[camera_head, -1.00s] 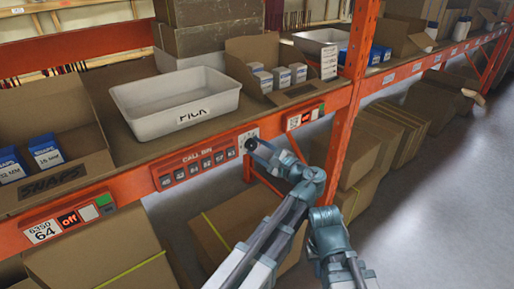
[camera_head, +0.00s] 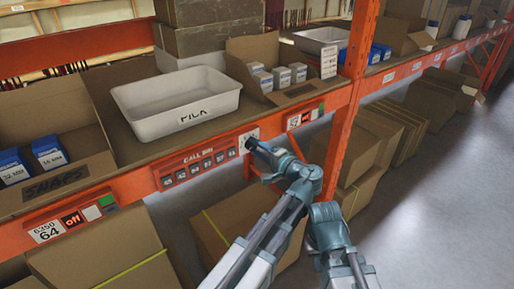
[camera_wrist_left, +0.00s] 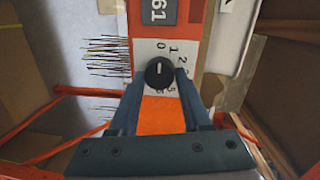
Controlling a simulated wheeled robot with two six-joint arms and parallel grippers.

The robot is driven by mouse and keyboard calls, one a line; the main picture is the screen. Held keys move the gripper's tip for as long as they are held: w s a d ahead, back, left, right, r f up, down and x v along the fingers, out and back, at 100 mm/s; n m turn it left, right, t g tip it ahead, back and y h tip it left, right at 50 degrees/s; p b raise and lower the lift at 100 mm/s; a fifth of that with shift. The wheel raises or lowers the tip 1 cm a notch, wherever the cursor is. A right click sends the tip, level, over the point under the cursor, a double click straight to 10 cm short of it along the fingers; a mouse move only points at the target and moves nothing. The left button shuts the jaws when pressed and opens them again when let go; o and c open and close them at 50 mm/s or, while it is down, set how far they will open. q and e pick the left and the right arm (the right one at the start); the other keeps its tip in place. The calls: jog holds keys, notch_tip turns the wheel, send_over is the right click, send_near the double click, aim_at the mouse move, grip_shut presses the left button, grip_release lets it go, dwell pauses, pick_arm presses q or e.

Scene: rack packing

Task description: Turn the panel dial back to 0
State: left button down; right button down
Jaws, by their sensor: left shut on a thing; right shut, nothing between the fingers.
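The panel dial (camera_wrist_left: 159,73) is a round black knob on a white number plate (camera_wrist_left: 150,48) in the left wrist view. Its white mark points up in the picture, close to the 0. My left gripper (camera_wrist_left: 159,82) has a finger on either side of the knob and is shut on it. In the head view my left gripper (camera_head: 254,148) is at the white dial plate (camera_head: 243,138) on the orange beam and hides the knob. My right arm shows at the lower right of the head view, but I cannot make out its gripper fingers.
A red CALL BIN button panel (camera_head: 198,166) is left of the dial. A small label unit (camera_head: 303,117) is to its right. A white bin (camera_head: 178,103) and an open carton (camera_head: 252,52) stand on the shelf above. An orange upright (camera_head: 345,120) stands close right of my arm.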

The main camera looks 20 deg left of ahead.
pick_arm(q)
jog(key=shift+s+f+n, duration=0.1)
jog(key=shift+n, duration=0.2)
dwell(0.4)
jog(key=shift+c, duration=1.8)
grip_release()
